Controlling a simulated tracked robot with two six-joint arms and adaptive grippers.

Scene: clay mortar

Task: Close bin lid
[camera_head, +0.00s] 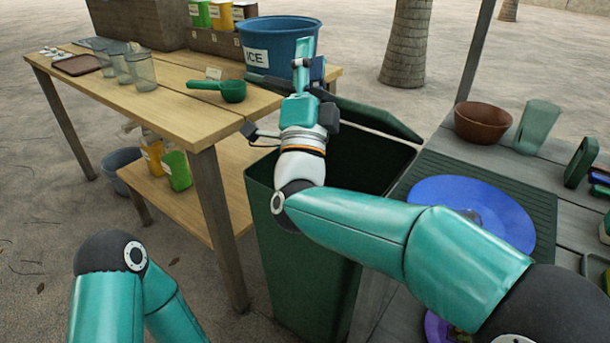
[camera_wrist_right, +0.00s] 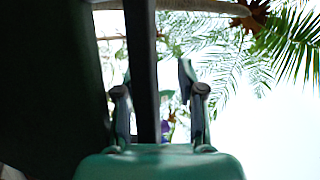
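The dark green bin (camera_head: 300,270) stands between the wooden table and the grey counter, its dark opening uncovered. Its lid (camera_head: 375,118) is open, raised at the bin's far side and partly hidden behind my right arm. My right gripper (camera_head: 308,62) is at the left part of the lid, above the bin's far edge. In the right wrist view, the fingers of this gripper (camera_wrist_right: 157,78) are apart, and a dark upright bar (camera_wrist_right: 143,60), perhaps the lid's edge, shows between them. Contact with it is unclear. My left arm shows at lower left, but its gripper is out of view.
The wooden table (camera_head: 130,105) at left holds a blue ice bucket (camera_head: 275,45), a green scoop (camera_head: 232,91) and clear cups. The counter at right holds a blue plate (camera_head: 470,205), a brown bowl (camera_head: 483,122) and a green cup (camera_head: 537,127).

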